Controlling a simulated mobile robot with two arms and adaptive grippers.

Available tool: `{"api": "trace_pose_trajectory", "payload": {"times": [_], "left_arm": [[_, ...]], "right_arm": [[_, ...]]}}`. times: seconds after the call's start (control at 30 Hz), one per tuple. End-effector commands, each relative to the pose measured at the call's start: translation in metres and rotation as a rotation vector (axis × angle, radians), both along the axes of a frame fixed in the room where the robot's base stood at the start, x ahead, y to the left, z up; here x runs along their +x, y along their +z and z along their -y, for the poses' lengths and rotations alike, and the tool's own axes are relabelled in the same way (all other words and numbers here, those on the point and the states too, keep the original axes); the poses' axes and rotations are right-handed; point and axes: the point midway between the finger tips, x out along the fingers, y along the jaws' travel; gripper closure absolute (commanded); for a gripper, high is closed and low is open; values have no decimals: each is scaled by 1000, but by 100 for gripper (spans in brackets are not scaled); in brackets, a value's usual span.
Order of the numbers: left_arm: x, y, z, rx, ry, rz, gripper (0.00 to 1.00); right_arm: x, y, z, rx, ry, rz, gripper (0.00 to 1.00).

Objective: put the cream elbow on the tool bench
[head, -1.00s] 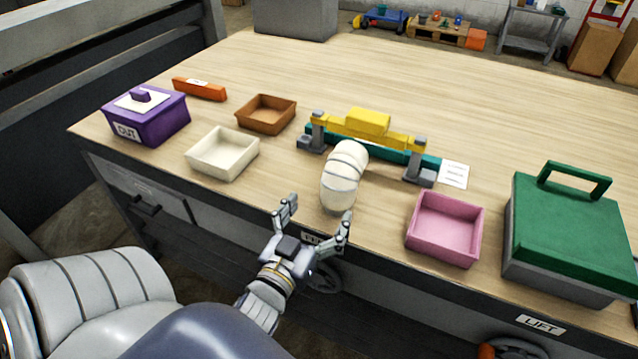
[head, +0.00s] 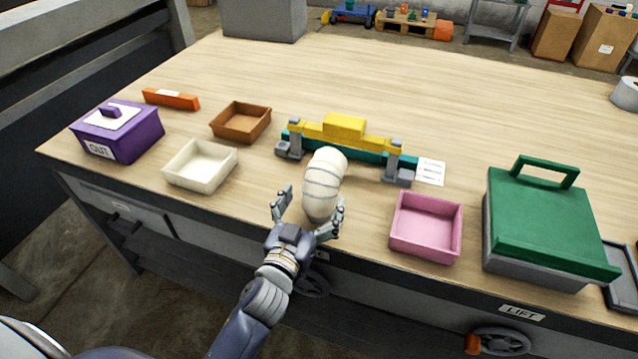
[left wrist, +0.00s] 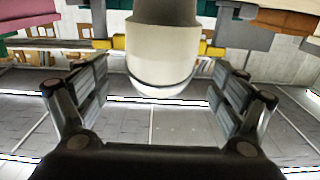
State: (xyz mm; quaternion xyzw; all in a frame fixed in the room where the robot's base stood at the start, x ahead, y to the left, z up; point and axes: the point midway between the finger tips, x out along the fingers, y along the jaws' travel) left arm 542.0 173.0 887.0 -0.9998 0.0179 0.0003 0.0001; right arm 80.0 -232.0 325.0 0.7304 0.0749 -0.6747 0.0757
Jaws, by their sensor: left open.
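The cream elbow (head: 323,183) is a curved, ribbed duct piece at the front of the wooden bench top (head: 420,95), in front of the yellow and teal fixture. My left gripper (head: 308,213) is open, with its fingers to either side of the elbow's near end. In the left wrist view the elbow (left wrist: 163,60) hangs into the space between the two open fingers (left wrist: 160,100), and neither finger clearly touches it. The elbow's underside is hidden. My right gripper is not in view.
The yellow and teal fixture (head: 345,126) stands just behind the elbow. A pink tray (head: 427,226) and a green-lidded box (head: 545,215) are to the right. A cream tray (head: 200,165), a brown tray (head: 241,122), an orange bar (head: 171,99) and a purple box (head: 118,132) are to the left.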

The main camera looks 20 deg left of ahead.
Motion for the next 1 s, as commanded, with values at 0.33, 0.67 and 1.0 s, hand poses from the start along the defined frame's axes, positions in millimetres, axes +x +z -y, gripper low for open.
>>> {"api": "trace_pose_trajectory", "payload": {"times": [0.33, 0.67, 1.0], "left_arm": [[27, 7, 1, 1, 0, 2, 12], [61, 7, 2, 0, 0, 0, 12], [62, 6, 2, 0, 1, 0, 34]], "right_arm": [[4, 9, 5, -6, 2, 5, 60], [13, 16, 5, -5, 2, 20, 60], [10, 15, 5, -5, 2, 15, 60]]}}
